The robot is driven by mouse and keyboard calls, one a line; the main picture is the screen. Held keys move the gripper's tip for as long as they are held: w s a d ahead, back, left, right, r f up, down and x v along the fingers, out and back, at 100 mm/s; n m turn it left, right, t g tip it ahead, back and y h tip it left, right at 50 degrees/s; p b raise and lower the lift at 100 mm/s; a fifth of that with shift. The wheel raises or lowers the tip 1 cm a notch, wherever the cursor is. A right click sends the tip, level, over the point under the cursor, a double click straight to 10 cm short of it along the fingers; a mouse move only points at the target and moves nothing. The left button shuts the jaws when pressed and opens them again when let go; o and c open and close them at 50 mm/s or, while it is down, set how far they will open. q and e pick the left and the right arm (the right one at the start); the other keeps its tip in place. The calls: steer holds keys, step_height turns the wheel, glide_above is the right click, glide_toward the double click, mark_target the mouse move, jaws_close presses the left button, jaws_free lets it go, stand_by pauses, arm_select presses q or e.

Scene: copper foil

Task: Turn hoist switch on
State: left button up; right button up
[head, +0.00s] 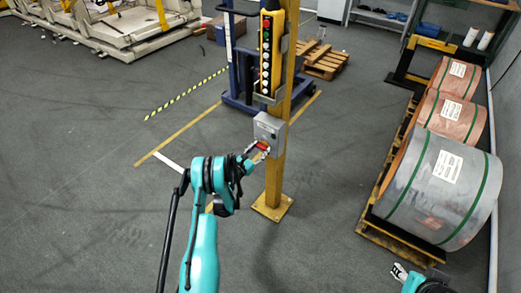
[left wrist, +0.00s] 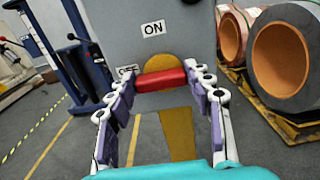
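The hoist switch is a grey box (head: 268,131) on a yellow post. In the left wrist view its grey face (left wrist: 185,25) carries an ON label (left wrist: 153,28) above and a partly hidden OFF label (left wrist: 127,71) at lower left. A red handle (left wrist: 160,80) lies roughly level in front of a yellow disc (left wrist: 160,62), nearer the OFF label's height. My left gripper (left wrist: 160,85) is open, its fingers on either side of the handle; contact cannot be told. It also shows at the box in the head view (head: 254,152). My right gripper (head: 399,272) is low at right, away from the switch.
A button pendant (head: 267,55) hangs on the yellow post (head: 274,180) above the box. A blue stacker (head: 240,75) stands behind. Copper coils (head: 440,185) lie on a pallet at right.

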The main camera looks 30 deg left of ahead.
arm_select(q)
steer(key=shift+m, duration=0.3)
steer(key=m, duration=0.4)
steer(key=shift+d, duration=0.1)
steer(key=m, duration=0.4)
steer(key=shift+d+m, duration=0.1)
steer(key=shift+m, duration=0.3)
steer(key=m, duration=0.4)
steer(key=shift+d, duration=0.1)
steer(key=shift+m, duration=2.2)
steer(key=o, duration=1.2)
steer(key=shift+c, duration=0.2)
steer(key=shift+d, duration=0.1)
